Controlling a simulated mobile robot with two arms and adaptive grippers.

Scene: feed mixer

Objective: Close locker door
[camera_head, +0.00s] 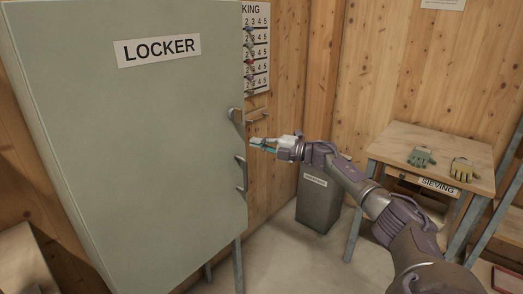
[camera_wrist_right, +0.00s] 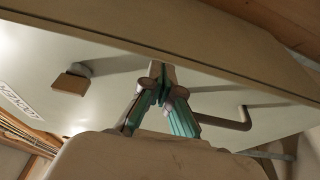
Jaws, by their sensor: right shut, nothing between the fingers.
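The grey-green locker (camera_head: 130,130) fills the left of the head view, its front bearing a LOCKER label (camera_head: 158,50). The front looks flat with the body; I cannot tell whether the door is fully shut. A latch lever (camera_head: 238,121) and a bar handle (camera_head: 241,174) sit near its right edge. My right gripper (camera_head: 256,143) is shut and empty, just right of that edge, at a height between latch and handle. In the right wrist view, the teal fingers (camera_wrist_right: 160,118) point towards the pale locker surface, with the bar handle (camera_wrist_right: 235,122) to their right. Contact is unclear. My left gripper is not in view.
A grey bin (camera_head: 319,199) stands behind my right arm. A wooden table (camera_head: 440,148) with gloves (camera_head: 421,157) and a SIEVING label stands at the right. A numbered board (camera_head: 257,60) hangs on the wooden wall. Some floor between locker and table is clear.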

